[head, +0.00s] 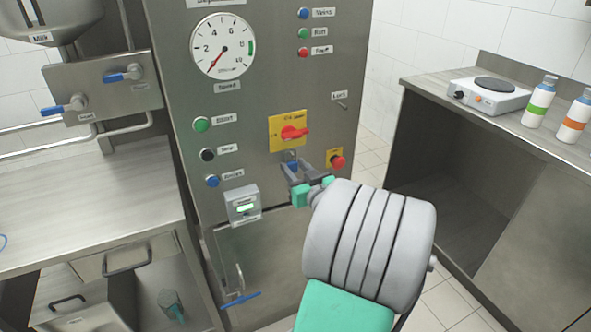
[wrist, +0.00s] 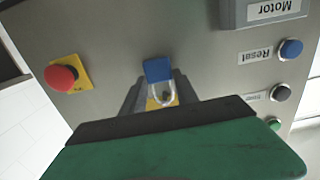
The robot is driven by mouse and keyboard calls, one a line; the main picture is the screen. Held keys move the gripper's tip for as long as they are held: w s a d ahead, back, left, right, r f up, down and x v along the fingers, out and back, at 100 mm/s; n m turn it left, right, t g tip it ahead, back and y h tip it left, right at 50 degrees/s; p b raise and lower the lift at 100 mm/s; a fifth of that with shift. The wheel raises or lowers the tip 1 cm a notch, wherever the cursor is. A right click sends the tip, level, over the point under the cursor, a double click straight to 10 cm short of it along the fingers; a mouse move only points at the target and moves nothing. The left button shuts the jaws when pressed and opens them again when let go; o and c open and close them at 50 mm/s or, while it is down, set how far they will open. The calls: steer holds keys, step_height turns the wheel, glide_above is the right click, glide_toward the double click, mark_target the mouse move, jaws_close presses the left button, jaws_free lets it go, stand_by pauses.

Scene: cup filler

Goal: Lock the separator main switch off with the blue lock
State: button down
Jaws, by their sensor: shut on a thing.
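The separator main switch is a red rotary handle (head: 293,132) on a yellow plate (head: 276,122) on the steel cabinet front. The handle lies roughly horizontal, pointing right. My gripper (head: 292,170) is just below the plate, shut on the blue lock (head: 292,166). In the wrist view, my gripper (wrist: 158,84) has the lock's blue body (wrist: 157,69) between its fingers. The lock's silver shackle (wrist: 171,96) points toward the yellow plate, part of which shows behind it. The wrist view is upside down, and the green gripper body hides most of the switch. I cannot tell whether the shackle touches the switch.
A red emergency button (head: 337,161) on yellow sits close to the right of my gripper. Green, black and blue buttons (head: 212,181) and a small grey display box (head: 243,205) are to the left. A counter with a hot plate (head: 490,95) stands right.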

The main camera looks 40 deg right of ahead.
steer(key=c, duration=0.9)
jaws_free()
steer(key=shift+o, duration=0.2)
